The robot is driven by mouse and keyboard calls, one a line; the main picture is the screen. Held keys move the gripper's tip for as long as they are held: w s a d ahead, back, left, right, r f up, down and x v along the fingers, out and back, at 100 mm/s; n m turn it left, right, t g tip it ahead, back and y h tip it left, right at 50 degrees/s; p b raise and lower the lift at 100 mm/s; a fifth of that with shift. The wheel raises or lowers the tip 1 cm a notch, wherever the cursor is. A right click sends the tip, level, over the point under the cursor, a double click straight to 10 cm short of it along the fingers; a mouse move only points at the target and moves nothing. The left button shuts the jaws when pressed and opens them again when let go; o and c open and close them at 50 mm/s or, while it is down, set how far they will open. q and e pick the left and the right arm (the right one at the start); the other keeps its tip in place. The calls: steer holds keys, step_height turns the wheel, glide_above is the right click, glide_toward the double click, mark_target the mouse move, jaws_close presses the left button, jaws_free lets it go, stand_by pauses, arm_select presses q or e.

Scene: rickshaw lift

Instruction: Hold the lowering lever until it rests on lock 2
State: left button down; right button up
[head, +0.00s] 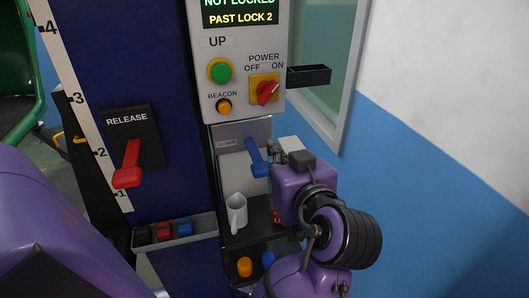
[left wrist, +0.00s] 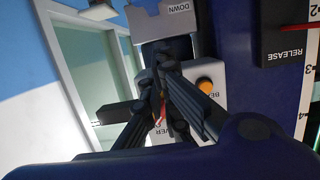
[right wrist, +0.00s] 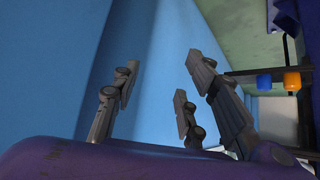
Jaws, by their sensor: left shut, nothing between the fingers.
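The blue lowering lever (head: 257,160) sticks out beside the DOWN label (head: 228,143) in the head view and points down. My left gripper (head: 278,155) is shut and empty at the lever's right side; I cannot tell if it touches. In the left wrist view the left fingers (left wrist: 160,78) are together below the upside-down DOWN plate (left wrist: 172,17), and the lever is not clear there. The display (head: 240,13) reads NOT LOCKED, PAST LOCK 2. My right gripper (right wrist: 160,85) is open and empty in the right wrist view, facing the blue wall.
The red RELEASE lever (head: 127,165) hangs down beside the number scale (head: 85,105). The red power switch (head: 267,93), green UP button (head: 220,71) and black bracket (head: 309,75) are above.

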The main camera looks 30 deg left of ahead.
arm_select(q)
steer(key=p, duration=0.1)
glide_above(264, 170)
steer(key=shift+s+f, duration=0.2)
steer(key=shift+f, duration=0.85)
step_height(264, 170, down, 3)
steer(key=shift+w+a+r, duration=0.1)
steer(key=shift+f, duration=0.75)
arm_select(e)
steer(key=shift+a+r, duration=0.2)
steer(key=shift+r, duration=0.1)
arm_select(q)
steer(key=shift+f, duration=0.1)
arm_select(e)
steer(key=shift+d, duration=0.1)
